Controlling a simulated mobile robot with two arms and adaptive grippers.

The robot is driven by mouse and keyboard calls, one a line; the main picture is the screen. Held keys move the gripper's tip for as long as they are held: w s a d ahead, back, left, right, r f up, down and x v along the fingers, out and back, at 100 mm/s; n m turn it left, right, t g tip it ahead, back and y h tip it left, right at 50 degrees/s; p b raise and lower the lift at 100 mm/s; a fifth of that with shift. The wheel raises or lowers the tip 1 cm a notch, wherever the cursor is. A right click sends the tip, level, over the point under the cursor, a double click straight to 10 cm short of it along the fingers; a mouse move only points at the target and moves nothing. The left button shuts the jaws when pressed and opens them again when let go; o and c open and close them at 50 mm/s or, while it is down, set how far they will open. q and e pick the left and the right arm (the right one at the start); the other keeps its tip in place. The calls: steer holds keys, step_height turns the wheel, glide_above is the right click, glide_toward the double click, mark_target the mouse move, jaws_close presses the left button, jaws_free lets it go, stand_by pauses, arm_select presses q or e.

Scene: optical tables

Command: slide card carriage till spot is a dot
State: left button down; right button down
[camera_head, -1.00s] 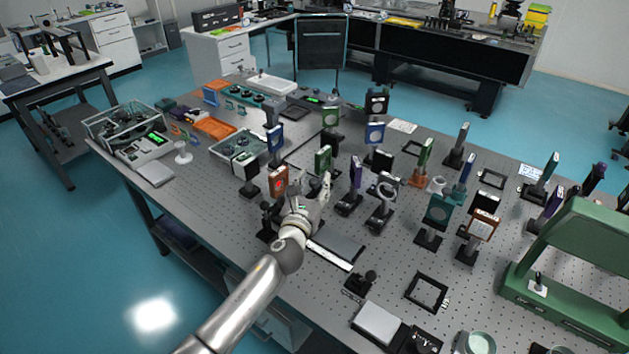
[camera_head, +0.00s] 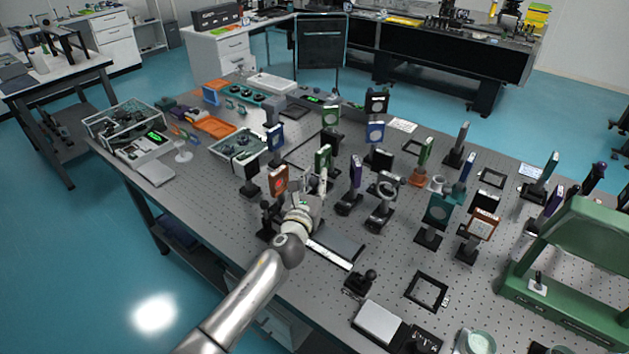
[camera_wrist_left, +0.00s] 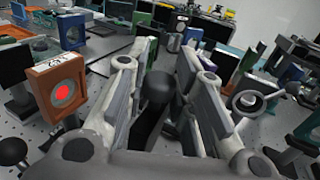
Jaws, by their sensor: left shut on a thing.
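An orange-framed card (camera_wrist_left: 58,88) with a round red spot on its pale face stands upright at the left of the left wrist view. It also shows in the head view (camera_head: 278,180), just left of my gripper. The red spot (camera_wrist_left: 65,94) is a broad disc, not a small point. My left gripper (camera_head: 316,186) is low among the optics. In the wrist view its fingers (camera_wrist_left: 162,92) stand on both sides of a dark round-topped knob (camera_wrist_left: 158,86) and are shut on it. What the knob joins to below is hidden by the gripper. My right gripper is not in view.
Several upright optics crowd around the gripper, including a green one (camera_head: 323,159), a purple one (camera_head: 355,172) and a ring mount (camera_head: 387,188).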

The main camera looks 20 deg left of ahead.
arm_select(q)
steer(key=d, duration=0.1)
steer(key=s+d, duration=0.1)
steer(key=d, duration=0.2)
steer(key=shift+s+d, duration=0.1)
steer(key=shift+s, duration=0.15)
steer(key=c, duration=1.5)
jaws_free()
steer(key=shift+a, duration=0.2)
steer(key=shift+o, duration=1.2)
steer(key=shift+w+a, duration=0.1)
steer(key=shift+a, duration=0.05)
steer(key=s, duration=1.2)
steer(key=shift+d, duration=0.35)
